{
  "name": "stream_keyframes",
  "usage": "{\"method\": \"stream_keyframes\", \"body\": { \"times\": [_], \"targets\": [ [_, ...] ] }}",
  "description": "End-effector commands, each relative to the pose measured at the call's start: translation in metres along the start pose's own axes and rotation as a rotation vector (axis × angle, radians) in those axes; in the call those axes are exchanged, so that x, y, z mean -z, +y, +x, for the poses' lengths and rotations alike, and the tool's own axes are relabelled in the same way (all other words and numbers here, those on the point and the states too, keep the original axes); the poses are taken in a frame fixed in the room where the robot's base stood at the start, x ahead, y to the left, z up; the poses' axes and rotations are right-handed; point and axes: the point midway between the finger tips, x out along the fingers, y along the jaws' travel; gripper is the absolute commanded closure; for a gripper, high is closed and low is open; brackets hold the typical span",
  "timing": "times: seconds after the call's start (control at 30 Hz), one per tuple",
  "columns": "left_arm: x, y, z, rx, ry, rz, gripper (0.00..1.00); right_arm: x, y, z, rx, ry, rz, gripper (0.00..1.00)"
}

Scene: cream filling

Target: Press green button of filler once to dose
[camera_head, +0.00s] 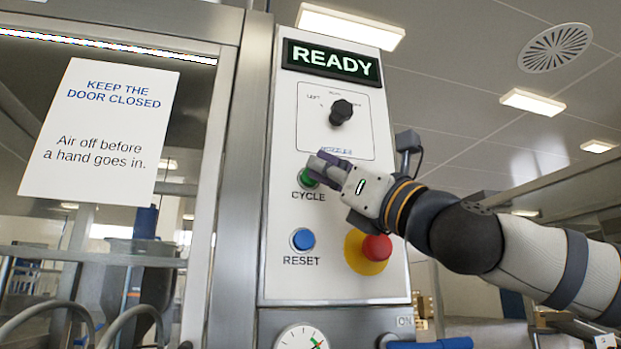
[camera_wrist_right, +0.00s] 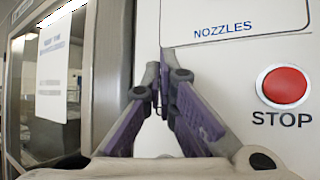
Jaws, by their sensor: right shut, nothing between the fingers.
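The green button (camera_head: 305,180) sits above the word CYCLE on the filler's white control panel (camera_head: 285,217). My right gripper (camera_head: 318,163) is shut and empty, with its purple fingers in front of the button's upper right part. I cannot tell whether the fingertips touch the button. In the right wrist view, the shut fingers (camera_wrist_right: 162,100) point at the panel and the green button is hidden. The lit display (camera_head: 331,62) reads READY. My left gripper is not in view.
A blue RESET button (camera_head: 303,239) lies below the green one. A red stop button (camera_head: 376,247) on a yellow base (camera_head: 358,262) is just below my right wrist. A black knob (camera_head: 341,112) is above. A glazed door with a sign (camera_head: 103,130) stands left.

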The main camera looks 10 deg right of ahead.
Motion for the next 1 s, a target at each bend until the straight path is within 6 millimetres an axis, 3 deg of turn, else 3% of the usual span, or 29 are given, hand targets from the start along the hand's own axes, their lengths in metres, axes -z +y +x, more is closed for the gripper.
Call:
{"method": "stream_keyframes", "body": {
  "times": [1.0],
  "targets": [
    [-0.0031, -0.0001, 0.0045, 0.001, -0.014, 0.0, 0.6, 0.0029, -0.0043, 0.0062, 0.0, -0.002, 0.0, 1.0]
  ]
}}
